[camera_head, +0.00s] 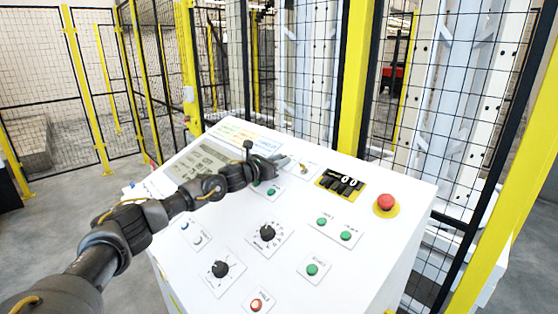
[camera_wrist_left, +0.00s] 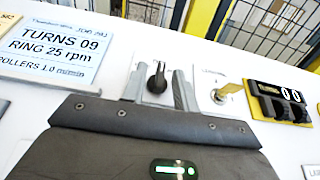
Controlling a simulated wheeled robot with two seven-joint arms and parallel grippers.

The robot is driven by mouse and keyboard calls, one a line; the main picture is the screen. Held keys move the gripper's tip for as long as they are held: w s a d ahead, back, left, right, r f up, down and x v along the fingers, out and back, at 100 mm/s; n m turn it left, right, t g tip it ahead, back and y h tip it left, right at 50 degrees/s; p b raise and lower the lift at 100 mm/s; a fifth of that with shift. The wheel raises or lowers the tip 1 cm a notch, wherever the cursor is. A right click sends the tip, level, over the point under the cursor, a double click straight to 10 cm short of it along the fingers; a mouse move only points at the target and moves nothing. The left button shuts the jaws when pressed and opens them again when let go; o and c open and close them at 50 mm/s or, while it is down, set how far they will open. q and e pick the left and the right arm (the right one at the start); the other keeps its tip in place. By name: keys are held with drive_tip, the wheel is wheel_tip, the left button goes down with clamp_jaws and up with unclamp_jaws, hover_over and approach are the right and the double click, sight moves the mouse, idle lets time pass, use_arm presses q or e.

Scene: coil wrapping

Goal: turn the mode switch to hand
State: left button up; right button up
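In the left wrist view, a black-handled rotary switch (camera_wrist_left: 157,76) stands on a white plate of the sloping panel, most likely the mode switch; its label is too small to read. My left gripper (camera_wrist_left: 160,94) is open, with one grey finger on each side of the switch. A gap shows between the fingers and the handle, so it does not look gripped. In the head view my left gripper (camera_head: 280,161) reaches over the upper middle of the panel and hides most of the switch. My right gripper is not in view.
A key switch (camera_wrist_left: 221,94) sits just right of the fingers, beside a black counter (camera_head: 340,183). A display (camera_head: 203,158) lies to the left. A red emergency button (camera_head: 385,203), green buttons and black knobs (camera_head: 267,233) cover the white panel (camera_head: 390,250). Mesh fencing stands behind.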

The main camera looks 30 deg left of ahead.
use_arm(q)
drive_tip(key=c, duration=0.5)
clamp_jaws()
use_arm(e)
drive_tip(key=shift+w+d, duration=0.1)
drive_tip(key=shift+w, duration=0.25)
